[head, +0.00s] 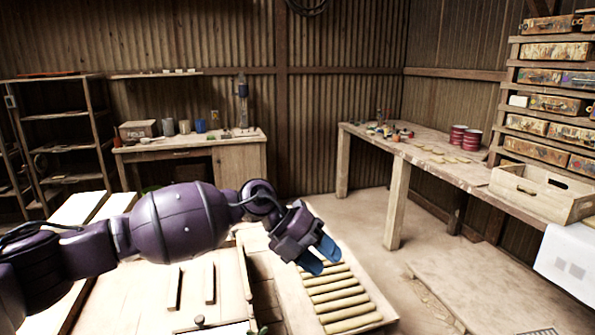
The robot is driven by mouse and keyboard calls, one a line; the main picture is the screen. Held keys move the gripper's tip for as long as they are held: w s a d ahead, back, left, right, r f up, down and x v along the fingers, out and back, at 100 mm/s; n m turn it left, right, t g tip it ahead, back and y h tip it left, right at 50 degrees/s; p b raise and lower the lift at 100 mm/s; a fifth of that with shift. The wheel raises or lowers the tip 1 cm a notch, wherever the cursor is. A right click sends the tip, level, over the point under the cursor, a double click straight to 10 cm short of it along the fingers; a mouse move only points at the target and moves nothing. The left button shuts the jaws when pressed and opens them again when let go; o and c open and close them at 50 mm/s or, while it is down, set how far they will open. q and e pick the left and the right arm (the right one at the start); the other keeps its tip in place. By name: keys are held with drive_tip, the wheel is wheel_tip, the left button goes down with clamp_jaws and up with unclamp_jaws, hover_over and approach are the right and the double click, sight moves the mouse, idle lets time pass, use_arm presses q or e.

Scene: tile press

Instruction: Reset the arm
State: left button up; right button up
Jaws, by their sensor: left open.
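My left arm comes in from the left across the near wooden table. I cannot tell how high the fingertips are above the bars. My right gripper is not in view.
Two wooden strips (209,284) lie on the near table. A long bench (425,147) at the right bears red-striped tins (465,138) and a wooden crate (535,194). A cabinet (240,160) stands at the back. The floor (350,220) between is clear.

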use_arm(q)
drive_tip(key=s+d+r+n+t+h, duration=0.1)
drive_tip(key=d+r+n+t+h, duration=0.1)
drive_tip(key=d+r+h, duration=0.4)
drive_tip(key=w+a+f+n+t+y, duration=0.1)
drive_tip(key=w+a+f+n+t, duration=0.15)
drive_tip(key=a+n+t, duration=0.5)
drive_tip(key=w+a+f+n+t, duration=0.1)
drive_tip(key=a+f+n+t, duration=0.3)
drive_tip(key=n+t, duration=0.7)
drive_tip(key=s+a+f+n+g+y, duration=0.1)
drive_tip(key=s+a+f+n+y, duration=0.2)
drive_tip(key=a+f+n+y, duration=0.35)
drive_tip(key=s+a+f+n+g+y, duration=0.1)
drive_tip(key=s+a+f+n+y, duration=0.25)
drive_tip(key=a+f+n, duration=0.45)
drive_tip(key=s+a+f+n+g+y, duration=0.2)
drive_tip(key=s+a+f, duration=0.4)
drive_tip(key=s+f, duration=0.3)
drive_tip(key=s+a+f+n+g+y, duration=0.2)
drive_tip(key=s+a+f, duration=0.4)
drive_tip(key=s+f, duration=0.4)
drive_tip(key=s+y, duration=0.1)
drive_tip(key=s, duration=0.4)
drive_tip(key=shift+s+a+f+g, duration=0.15)
drive_tip(key=shift+s+f+g, duration=0.1)
drive_tip(key=shift+g, duration=0.1)
